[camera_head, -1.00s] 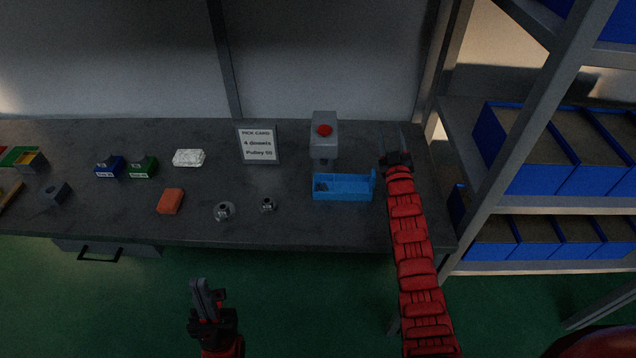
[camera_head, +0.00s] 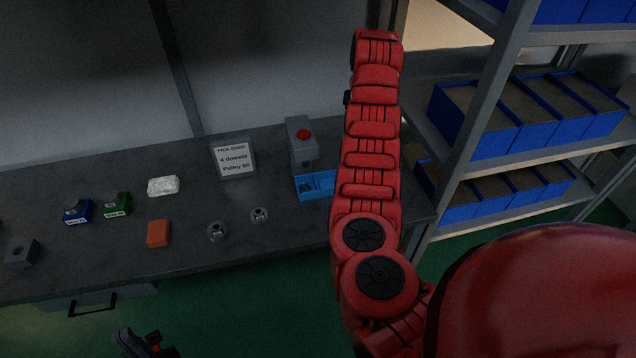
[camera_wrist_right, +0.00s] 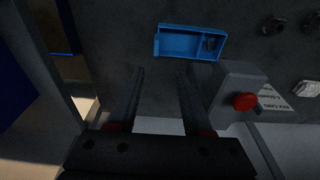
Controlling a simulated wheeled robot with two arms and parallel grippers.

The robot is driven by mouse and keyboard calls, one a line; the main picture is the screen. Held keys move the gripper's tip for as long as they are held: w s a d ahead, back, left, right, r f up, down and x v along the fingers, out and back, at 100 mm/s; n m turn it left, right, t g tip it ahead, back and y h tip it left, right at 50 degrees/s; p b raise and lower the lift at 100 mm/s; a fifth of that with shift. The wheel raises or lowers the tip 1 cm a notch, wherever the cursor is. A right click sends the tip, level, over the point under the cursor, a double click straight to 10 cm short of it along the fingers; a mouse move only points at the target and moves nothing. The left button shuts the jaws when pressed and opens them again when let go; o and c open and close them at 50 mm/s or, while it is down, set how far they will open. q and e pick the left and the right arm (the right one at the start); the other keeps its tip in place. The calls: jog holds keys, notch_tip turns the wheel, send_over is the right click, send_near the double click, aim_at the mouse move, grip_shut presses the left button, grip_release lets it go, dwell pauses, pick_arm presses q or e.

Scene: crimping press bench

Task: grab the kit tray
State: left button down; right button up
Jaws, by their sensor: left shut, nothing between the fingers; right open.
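The kit tray is most likely the blue tray (camera_head: 317,193) on the bench, in front of the grey press. My right arm covers its right end in the head view. In the right wrist view the tray (camera_wrist_right: 176,42) lies above the fingertips and apart from them, with small dark parts in one compartment. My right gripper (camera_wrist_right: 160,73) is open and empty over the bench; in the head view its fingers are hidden. My left gripper (camera_head: 132,343) is shut and empty at the bottom left, in front of the bench and partly cut off by the picture's edge.
The grey press (camera_head: 301,140) with a red button stands right behind the tray. A pick card (camera_head: 234,160) stands to its left. Two small metal parts (camera_head: 217,231) lie left of the tray. A shelf rack (camera_head: 470,140) with blue bins stands close on the right.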

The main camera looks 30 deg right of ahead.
jog(key=f+b, duration=0.1)
jog(key=f, duration=0.2)
jog(key=w+f+b, duration=0.1)
jog(key=f, duration=0.2)
jog(key=f+b, duration=0.2)
jog(key=f, duration=0.2)
jog(key=shift+w+d, duration=0.15)
jog(key=shift+d, duration=0.25)
jog(key=f+p, duration=0.2)
jog(key=shift+w+p, duration=0.2)
jog(key=shift+p, duration=0.1)
jog(key=f, duration=0.1)
jog(key=f+p, duration=0.2)
jog(key=shift+w+d+f, duration=0.25)
jog(key=shift+d+f, duration=0.1)
jog(key=shift+f, duration=0.05)
jog(key=shift+w+f+p, duration=0.1)
jog(key=shift+f+p, duration=0.2)
jog(key=shift+f, duration=0.2)
grip_shut()
